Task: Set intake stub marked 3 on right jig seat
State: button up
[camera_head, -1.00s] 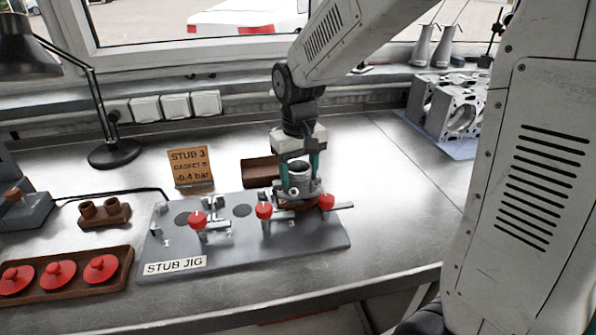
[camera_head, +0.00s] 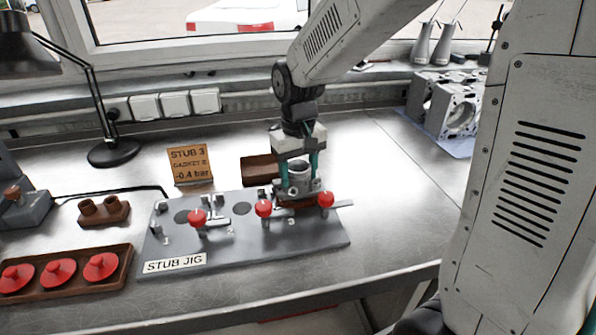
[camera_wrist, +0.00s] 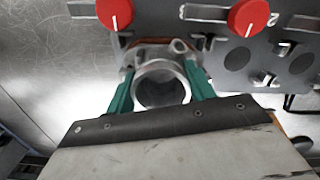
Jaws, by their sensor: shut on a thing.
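My gripper (camera_head: 300,172) is shut on a grey metal intake stub (camera_head: 299,186), its teal fingers on either side of the stub's round body. The stub is upright at the right end of the grey stub jig (camera_head: 240,251), over the right seat. A brown gasket shows under its flange. In the wrist view the stub (camera_wrist: 160,88) sits between the fingers (camera_wrist: 160,92), beside the red clamp knob (camera_wrist: 114,14). I cannot tell whether the stub rests fully on the seat. A mark on the stub is not readable.
Red clamp knobs (camera_head: 263,208) stand along the jig. A card (camera_head: 190,164) reads "STUB 3", "-0.4 bar". A brown tray with red caps (camera_head: 66,285) lies left.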

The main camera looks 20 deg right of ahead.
jog(key=shift+f, duration=0.75)
dwell(1.2)
jog(key=o, duration=1.4)
jog(key=shift+c, duration=0.2)
notch_tip(320, 180, up, 8)
jog(key=shift+f, duration=0.2)
jog(key=s+d+r, duration=0.1)
jog(key=s, duration=1.1)
jog(key=s+d+r+t, duration=0.1)
jog(key=s+d+r, duration=0.1)
jog(key=s, duration=0.9)
jog(key=shift+s+r+m+t, duration=0.25)
jog(key=shift+s+m+t, duration=0.05)
jog(key=shift+s+m, duration=0.1)
